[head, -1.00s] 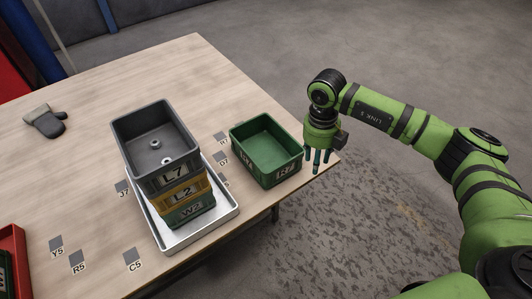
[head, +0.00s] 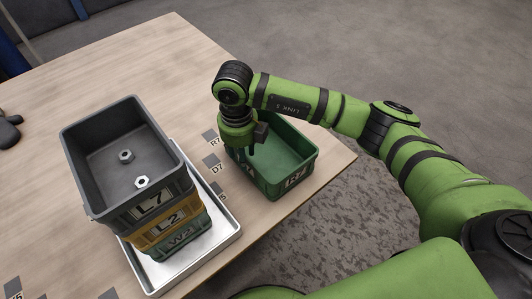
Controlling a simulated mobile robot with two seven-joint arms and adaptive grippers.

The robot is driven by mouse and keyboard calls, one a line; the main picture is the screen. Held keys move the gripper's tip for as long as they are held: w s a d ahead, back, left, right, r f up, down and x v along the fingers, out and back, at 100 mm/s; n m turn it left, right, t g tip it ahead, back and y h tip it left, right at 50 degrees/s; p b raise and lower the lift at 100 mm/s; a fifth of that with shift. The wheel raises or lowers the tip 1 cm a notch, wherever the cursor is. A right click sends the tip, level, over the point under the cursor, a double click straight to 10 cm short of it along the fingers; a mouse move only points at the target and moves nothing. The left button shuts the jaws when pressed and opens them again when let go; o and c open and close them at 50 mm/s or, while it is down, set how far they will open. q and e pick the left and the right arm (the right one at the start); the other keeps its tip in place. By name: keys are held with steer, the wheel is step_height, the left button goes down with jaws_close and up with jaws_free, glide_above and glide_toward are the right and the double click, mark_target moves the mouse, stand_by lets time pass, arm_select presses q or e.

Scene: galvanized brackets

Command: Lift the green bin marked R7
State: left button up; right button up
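The green bin (head: 285,133) is at the table's right edge, open at the top and empty where I can see. A plate on its near side seems to read R7, though the angle blurs it. My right gripper (head: 241,153) points down at the bin's left rim. One dark finger shows against the bin's inside. The hand hides the bin's far-left corner and the other fingertips, so I cannot tell whether it grips the wall. My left gripper is not in view.
A stack of a grey bin L7 (head: 85,150) with two nuts inside, a yellow bin L2 (head: 150,236) and a green bin W2 (head: 165,252) stands on a white tray (head: 228,232), left of the green bin. Grey tags mark the table (head: 130,65). A dark glove (head: 8,130) lies far left.

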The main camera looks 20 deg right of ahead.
mark_target(246, 175)
step_height(246, 175, down, 6)
steer(key=shift+s+d+f+p, duration=0.1)
steer(key=shift+s+f+p, duration=0.05)
steer(key=shift+p, duration=0.55)
steer(key=shift+c, duration=0.4)
jaws_close()
